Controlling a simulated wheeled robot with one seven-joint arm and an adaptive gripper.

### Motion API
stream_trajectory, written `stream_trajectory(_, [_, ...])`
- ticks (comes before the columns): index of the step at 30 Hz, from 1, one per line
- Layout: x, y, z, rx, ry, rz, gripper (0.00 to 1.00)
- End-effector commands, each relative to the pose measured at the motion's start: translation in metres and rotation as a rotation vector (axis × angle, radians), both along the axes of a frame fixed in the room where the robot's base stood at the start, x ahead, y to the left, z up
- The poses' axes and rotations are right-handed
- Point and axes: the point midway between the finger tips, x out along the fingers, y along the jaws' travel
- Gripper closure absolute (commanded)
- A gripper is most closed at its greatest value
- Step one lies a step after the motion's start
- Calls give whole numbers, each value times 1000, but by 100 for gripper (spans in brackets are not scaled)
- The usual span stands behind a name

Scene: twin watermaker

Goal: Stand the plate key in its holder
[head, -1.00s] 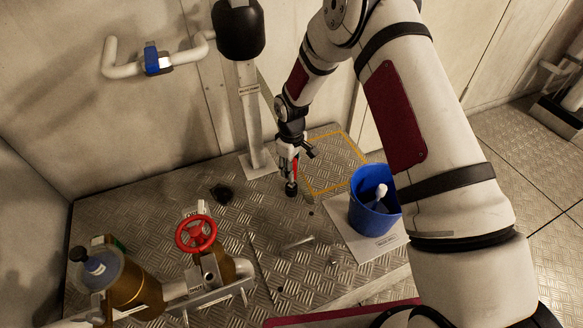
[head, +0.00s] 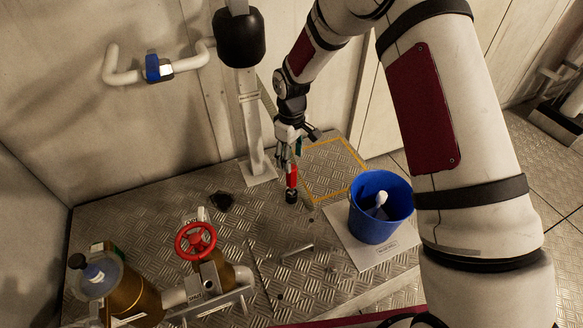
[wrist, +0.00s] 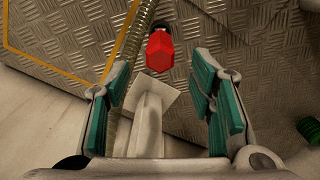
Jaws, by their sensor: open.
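The red-handled piece that I take for the plate key (head: 292,177) stands upright on the deck plate in the head view, with a black piece (head: 291,197) at its foot. I cannot tell whether that black piece is its holder. In the wrist view the red piece (wrist: 159,52) shows beyond the fingertips, between their lines, with black at its far end. My gripper (head: 289,160) is open just above it. In the wrist view the green-padded fingers (wrist: 160,75) are wide apart with nothing between them.
A white post (head: 250,120) stands close behind my gripper. A blue bucket (head: 367,222) with a white-headed brush is on the right. A red valve wheel (head: 196,241) and brass pipework are at front left. A short rod (head: 297,250) lies on the deck. The yellow-outlined patch (head: 335,165) is clear.

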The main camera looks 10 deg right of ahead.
Motion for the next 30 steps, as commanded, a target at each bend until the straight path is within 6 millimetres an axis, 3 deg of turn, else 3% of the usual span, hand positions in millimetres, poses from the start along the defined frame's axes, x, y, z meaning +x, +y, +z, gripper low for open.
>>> stream_trajectory(3, [0, 0, 19, 1, -2, 0, 50])
stream_trajectory(9, [0, 0, 33, 0, 0, 1, 50])
stream_trajectory(30, [0, 0, 34, 0, 0, 1, 50])
